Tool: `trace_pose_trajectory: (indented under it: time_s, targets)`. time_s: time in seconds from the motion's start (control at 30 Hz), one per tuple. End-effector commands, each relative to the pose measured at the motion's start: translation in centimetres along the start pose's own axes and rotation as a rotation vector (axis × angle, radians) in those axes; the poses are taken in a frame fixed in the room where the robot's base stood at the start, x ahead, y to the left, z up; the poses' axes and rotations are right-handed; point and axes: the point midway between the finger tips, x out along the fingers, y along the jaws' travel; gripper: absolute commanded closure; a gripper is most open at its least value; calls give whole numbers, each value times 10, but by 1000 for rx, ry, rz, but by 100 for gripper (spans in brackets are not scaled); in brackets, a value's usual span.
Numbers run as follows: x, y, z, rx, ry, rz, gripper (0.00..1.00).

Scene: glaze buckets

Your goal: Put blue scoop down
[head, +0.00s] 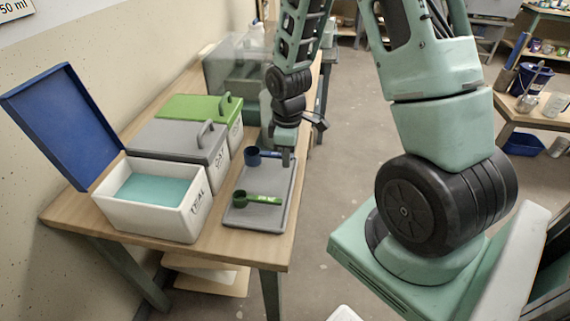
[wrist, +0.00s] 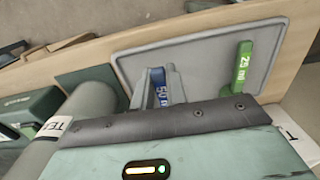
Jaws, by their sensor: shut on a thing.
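The blue scoop (head: 253,156) is at the far end of the grey tray (head: 285,188), its cup to the left and its handle to the right. My gripper (head: 286,157) points down over the tray and is shut on the scoop's handle. In the wrist view the handle (wrist: 163,94), marked 50, shows between my fingers. The scoop is at or just above the tray; I cannot tell whether it touches. The green scoop (head: 258,200) lies on the tray's near half; its handle, marked 25, also shows in the wrist view (wrist: 242,68).
Left of the tray stands an open white bin (head: 190,215) with teal contents and a raised blue lid (head: 55,120). Behind it are bins with a grey lid (head: 165,143) and a green lid (head: 195,107). The table's (head: 250,250) right edge is close to the tray.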

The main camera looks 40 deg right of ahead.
Motion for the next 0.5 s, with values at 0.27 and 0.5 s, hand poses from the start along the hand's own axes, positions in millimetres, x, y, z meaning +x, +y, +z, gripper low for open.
trace_pose_trajectory:
  time_s: [0.27,0.5]
  targets:
    - [32,0,1,0,-2,-1,100]
    - [32,0,0,0,-1,0,100]
